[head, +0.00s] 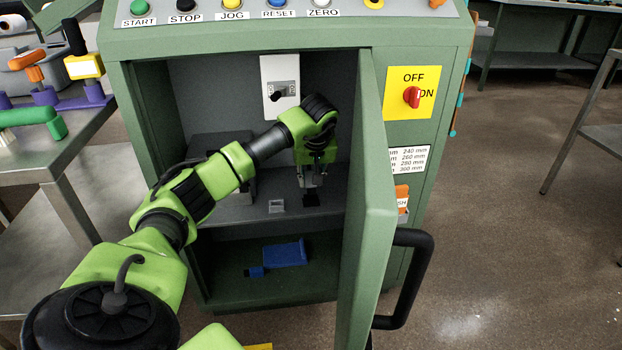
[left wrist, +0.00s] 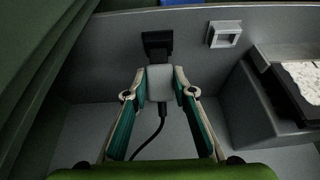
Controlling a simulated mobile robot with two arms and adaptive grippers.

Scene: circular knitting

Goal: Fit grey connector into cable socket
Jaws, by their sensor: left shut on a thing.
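The grey connector (left wrist: 159,82) is held between the fingertips of my left gripper (left wrist: 159,92), and a black cable (left wrist: 150,142) hangs from it. In the head view my left gripper (head: 309,182) is inside the open green cabinet, low over its inner shelf. A black socket (left wrist: 157,42) lies straight ahead of the connector in the left wrist view. A dark patch (head: 311,200) shows just below the fingertips in the head view. I cannot tell whether the connector touches the socket. My right gripper is not in view.
A small grey square frame (left wrist: 224,34) sits right of the socket. The green cabinet door (head: 370,215) stands open close to the right of my arm. A blue object (head: 285,253) lies in the lower compartment. A white switch plate (head: 280,84) is on the back wall.

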